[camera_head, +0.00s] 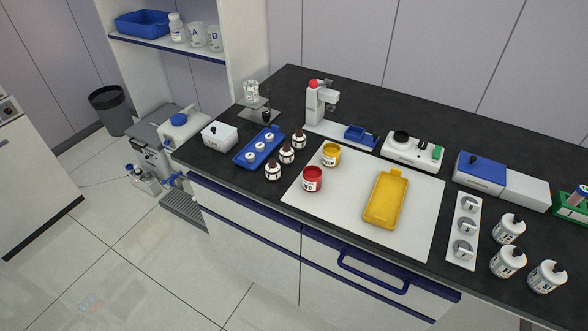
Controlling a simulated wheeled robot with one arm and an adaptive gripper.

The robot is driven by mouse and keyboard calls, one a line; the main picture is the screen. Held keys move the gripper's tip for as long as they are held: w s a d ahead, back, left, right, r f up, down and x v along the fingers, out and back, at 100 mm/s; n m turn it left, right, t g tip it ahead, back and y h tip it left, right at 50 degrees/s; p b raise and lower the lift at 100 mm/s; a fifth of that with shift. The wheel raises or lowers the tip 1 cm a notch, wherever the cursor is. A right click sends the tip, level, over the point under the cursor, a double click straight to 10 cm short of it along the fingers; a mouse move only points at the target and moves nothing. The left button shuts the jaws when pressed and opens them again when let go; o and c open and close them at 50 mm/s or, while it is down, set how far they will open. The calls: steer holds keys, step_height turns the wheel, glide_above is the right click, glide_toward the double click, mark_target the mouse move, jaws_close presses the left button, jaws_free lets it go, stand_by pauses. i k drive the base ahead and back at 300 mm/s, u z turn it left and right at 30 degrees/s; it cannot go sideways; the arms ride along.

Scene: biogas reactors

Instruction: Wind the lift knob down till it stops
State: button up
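A small lift stand is at the back left of the black counter. Its grey upper plate (242,102) bears a clear glass beaker (251,90) and is raised above a grey base plate (258,117). A small dark knob (267,116) shows low at the front of the stand, and I take it for the lift knob. It is too small to tell its turn position. A thin post rises beside the plate. My gripper is not in view.
Near the stand are a white box (220,136), a blue tray (250,155), brown bottles (287,153) and a white device with a red top (315,103). A white mat (340,205) carries red and yellow jars and a yellow tray (386,200). The floor at the front left is clear.

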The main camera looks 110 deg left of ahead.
mark_target(266, 115)
steer(key=u, duration=3.35)
